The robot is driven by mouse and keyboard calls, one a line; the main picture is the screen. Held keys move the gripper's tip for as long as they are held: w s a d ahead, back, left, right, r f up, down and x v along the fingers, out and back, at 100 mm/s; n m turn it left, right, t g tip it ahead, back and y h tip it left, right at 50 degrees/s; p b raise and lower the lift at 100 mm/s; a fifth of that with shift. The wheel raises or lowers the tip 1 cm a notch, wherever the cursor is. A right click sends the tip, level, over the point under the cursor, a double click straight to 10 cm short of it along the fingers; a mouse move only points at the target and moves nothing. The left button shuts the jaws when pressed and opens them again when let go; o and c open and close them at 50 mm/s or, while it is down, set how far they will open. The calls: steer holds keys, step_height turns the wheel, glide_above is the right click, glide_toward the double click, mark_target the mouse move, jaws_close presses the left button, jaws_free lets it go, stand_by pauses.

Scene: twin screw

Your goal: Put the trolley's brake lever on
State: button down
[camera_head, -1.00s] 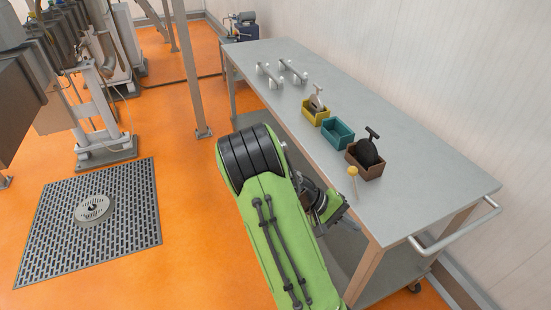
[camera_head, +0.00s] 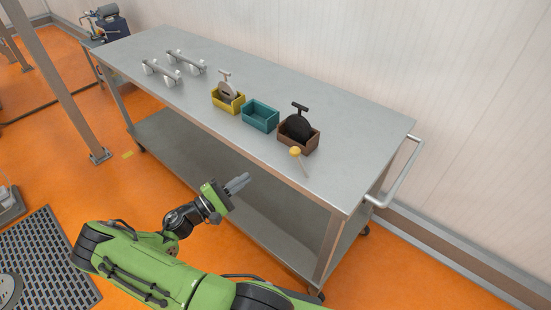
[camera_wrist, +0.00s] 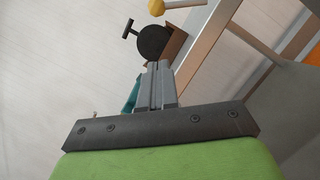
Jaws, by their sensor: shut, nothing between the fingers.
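The trolley (camera_head: 370,140) is a long steel table on wheels. A thin lever with a yellow ball knob (camera_head: 295,151) shows at its front edge, by the brown box; I take it to be the brake lever. It leans, with the knob up and to the left. The knob also shows at the top of the wrist view (camera_wrist: 156,7). My gripper (camera_head: 240,182) is shut and empty, in front of the trolley's long side, left of and lower than the knob. Its closed fingers (camera_wrist: 157,68) show in the wrist view, apart from the lever.
On the trolley top stand a yellow box (camera_head: 228,105) with a grey part, a teal box (camera_head: 260,122) and a brown box (camera_head: 290,137) with a black disc-shaped tool. Two metal bars (camera_head: 160,73) lie farther left. A push handle (camera_head: 408,175) sticks out at the right end.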

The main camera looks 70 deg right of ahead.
mark_target(300, 163)
steer(key=s+a+r+x, duration=0.1)
steer(key=x, duration=1.1)
steer(key=shift+s+a+r, duration=0.25)
steer(key=shift+s, duration=0.15)
steer(key=shift+r, duration=0.1)
